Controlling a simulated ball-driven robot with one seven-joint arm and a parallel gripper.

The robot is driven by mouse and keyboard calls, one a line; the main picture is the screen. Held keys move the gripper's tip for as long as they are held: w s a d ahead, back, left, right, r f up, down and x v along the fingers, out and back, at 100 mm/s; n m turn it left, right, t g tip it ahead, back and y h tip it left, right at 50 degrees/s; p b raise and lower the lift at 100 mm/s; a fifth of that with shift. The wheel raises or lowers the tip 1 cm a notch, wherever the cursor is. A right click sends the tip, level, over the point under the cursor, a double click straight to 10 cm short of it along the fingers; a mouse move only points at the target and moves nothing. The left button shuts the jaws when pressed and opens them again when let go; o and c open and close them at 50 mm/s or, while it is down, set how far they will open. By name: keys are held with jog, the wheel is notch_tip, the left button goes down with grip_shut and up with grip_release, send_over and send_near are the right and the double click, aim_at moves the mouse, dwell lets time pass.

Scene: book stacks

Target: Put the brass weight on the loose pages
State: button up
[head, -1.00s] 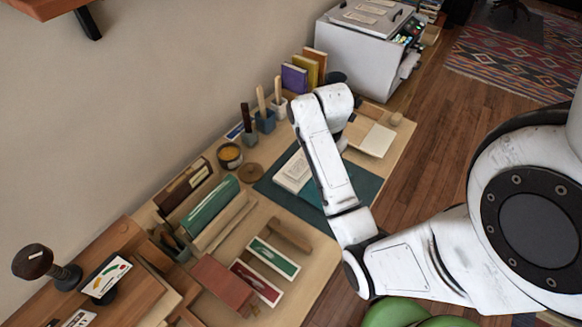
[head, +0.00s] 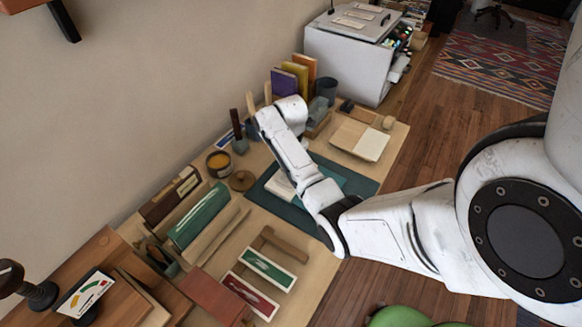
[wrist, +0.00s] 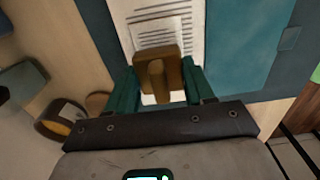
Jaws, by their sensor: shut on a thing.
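The brass weight (wrist: 168,66), a brown-gold block with an upright grip, is between the two teal fingers of my gripper (wrist: 160,88) in the wrist view. My gripper is shut on it. The loose pages (wrist: 160,28), white with printed lines, lie beyond and partly behind the weight in that view. I cannot tell whether the weight touches them. In the head view the pages (head: 279,186) show as a pale patch on the dark teal mat (head: 291,213), partly covered by my arm. My gripper and the weight are hidden there.
A teal sheet or cover (head: 328,174) lies right of the pages. A round tin (head: 218,163) and a wooden disc (head: 241,181) stand left of the mat. Upright books (head: 290,78) and an open pale book (head: 361,140) are at the back. Green and red cards (head: 268,268) lie in front.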

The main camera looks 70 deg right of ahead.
jog(key=shift+f, duration=0.9)
jog(key=shift+f, duration=0.1)
jog(key=o, duration=1.4)
jog(key=shift+s+f, duration=0.1)
